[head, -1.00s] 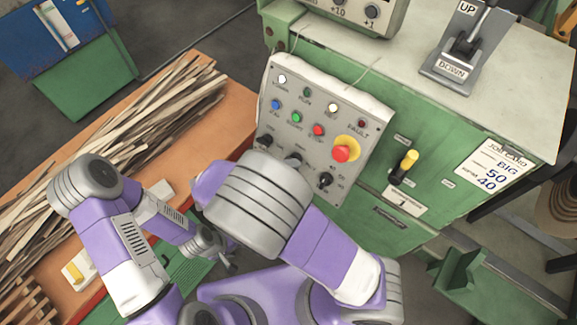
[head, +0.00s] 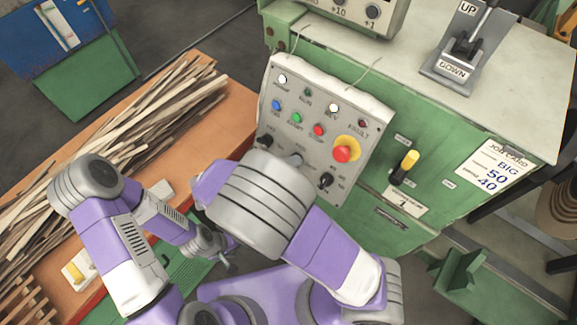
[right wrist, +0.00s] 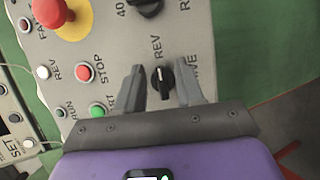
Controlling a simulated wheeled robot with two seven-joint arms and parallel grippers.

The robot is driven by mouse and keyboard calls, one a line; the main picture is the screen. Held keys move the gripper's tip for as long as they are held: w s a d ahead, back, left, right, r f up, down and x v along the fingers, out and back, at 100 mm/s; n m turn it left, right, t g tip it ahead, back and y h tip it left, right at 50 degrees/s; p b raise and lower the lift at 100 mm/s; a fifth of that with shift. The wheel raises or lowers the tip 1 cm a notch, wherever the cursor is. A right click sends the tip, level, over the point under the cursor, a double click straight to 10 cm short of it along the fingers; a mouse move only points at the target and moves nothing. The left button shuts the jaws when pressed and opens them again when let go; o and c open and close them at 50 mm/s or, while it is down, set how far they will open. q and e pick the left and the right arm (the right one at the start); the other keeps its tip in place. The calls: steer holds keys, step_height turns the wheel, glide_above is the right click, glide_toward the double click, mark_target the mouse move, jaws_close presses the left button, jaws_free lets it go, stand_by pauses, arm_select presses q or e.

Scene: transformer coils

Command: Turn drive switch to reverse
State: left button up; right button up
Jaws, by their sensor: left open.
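The drive switch (right wrist: 162,83) is a black rotary knob on the grey control panel, with "REV" and part of "DRIVE" printed near it. In the right wrist view its handle stands nearly upright, its white mark at the top, towards "REV". My right gripper (right wrist: 162,84) is open, with one finger on each side of the knob; a small gap shows at each side. My left gripper (head: 221,252) is open and empty, low and left of the panel.
The panel (head: 345,115) also carries lit buttons, other knobs and a red emergency stop (head: 342,153). Wooden strips (head: 130,130) lie on an orange bench at the left.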

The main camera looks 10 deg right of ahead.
steer(key=shift+a, duration=0.1)
steer(key=p+v, duration=0.1)
steer(key=v, duration=0.6)
steer(key=shift+a, duration=0.2)
steer(key=shift+s, duration=0.1)
